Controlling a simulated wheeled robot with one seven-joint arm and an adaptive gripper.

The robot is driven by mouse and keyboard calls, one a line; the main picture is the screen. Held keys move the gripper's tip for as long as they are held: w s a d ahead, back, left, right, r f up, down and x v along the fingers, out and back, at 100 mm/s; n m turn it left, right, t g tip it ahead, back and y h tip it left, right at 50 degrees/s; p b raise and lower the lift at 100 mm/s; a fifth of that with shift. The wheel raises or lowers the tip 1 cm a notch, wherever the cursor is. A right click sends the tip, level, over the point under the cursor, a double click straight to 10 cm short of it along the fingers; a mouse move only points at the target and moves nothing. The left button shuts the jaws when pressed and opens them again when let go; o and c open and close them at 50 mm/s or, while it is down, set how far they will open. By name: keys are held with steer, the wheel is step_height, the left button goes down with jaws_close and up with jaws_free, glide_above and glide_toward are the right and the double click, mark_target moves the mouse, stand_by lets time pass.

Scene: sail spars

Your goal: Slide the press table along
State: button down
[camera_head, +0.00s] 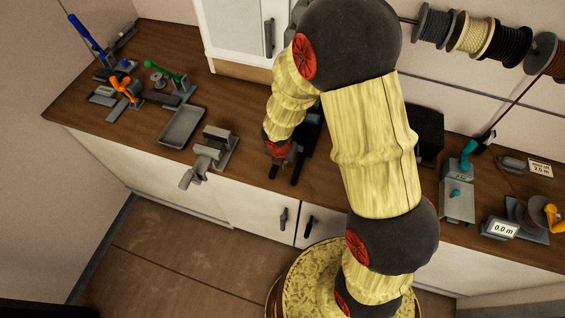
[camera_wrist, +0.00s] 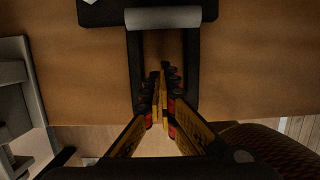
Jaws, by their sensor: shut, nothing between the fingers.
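My gripper (camera_head: 277,155) is at the front of the counter, pointing down at a dark device with two black rails (camera_head: 297,172). In the wrist view, my gripper (camera_wrist: 163,78) is shut and empty, its yellow-edged fingers together between the two black rails (camera_wrist: 192,70). A light grey roller-like bar (camera_wrist: 177,18) lies across the far end of the rails, in front of a wider black part (camera_wrist: 110,12). I take this device to be the one with the press table, but cannot tell which part is the table. My arm hides much of it in the head view. Contact is unclear.
A grey vise-like device (camera_head: 213,152) stands to the left, with a shallow grey tray (camera_head: 181,127) beyond it. A black box (camera_head: 428,133) stands right of my arm. Spools (camera_head: 475,36) hang on the wall. Bare wooden counter lies beside the rails.

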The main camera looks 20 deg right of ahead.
steer(key=shift+w+d+r+p, duration=0.15)
steer(key=shift+w+d+r, duration=0.15)
steer(key=shift+w+d, duration=0.25)
steer(key=shift+w+d+r+p, duration=0.15)
steer(key=shift+w+d+r, duration=0.15)
steer(key=shift+w, duration=0.4)
steer(key=shift+w+d, duration=0.1)
